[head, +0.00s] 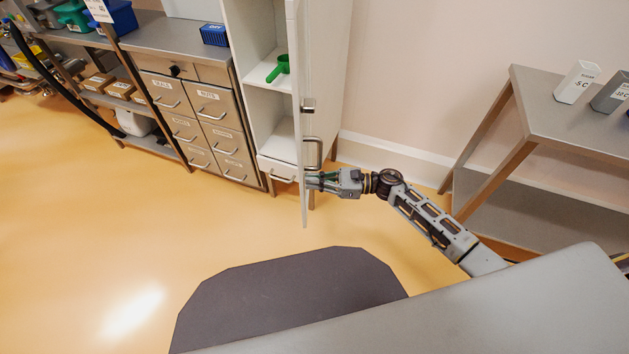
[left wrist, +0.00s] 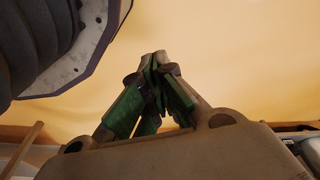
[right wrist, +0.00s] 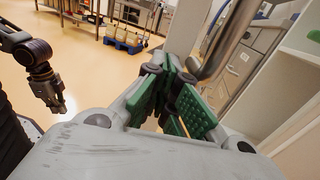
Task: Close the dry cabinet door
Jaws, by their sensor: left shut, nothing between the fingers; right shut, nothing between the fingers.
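The white dry cabinet (head: 262,100) stands open in the head view, its shelves exposed. Its door (head: 304,212) stands swung out toward me, seen nearly edge-on, with a metal handle (head: 313,153) on its right side. My right gripper (head: 312,181) is shut and empty, beside the door just below the handle. I cannot tell whether it touches the door. In the right wrist view its green-padded fingers (right wrist: 172,92) are together, with the metal handle bar (right wrist: 229,38) close beyond them. My left gripper (left wrist: 158,82) is shut and empty above the floor, outside the head view.
A green scoop (head: 278,68) lies on a cabinet shelf. A steel drawer unit (head: 205,115) stands left of the cabinet. A metal table (head: 560,118) with small labelled containers stands at the right. The orange floor (head: 110,220) in front of the drawers is clear.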

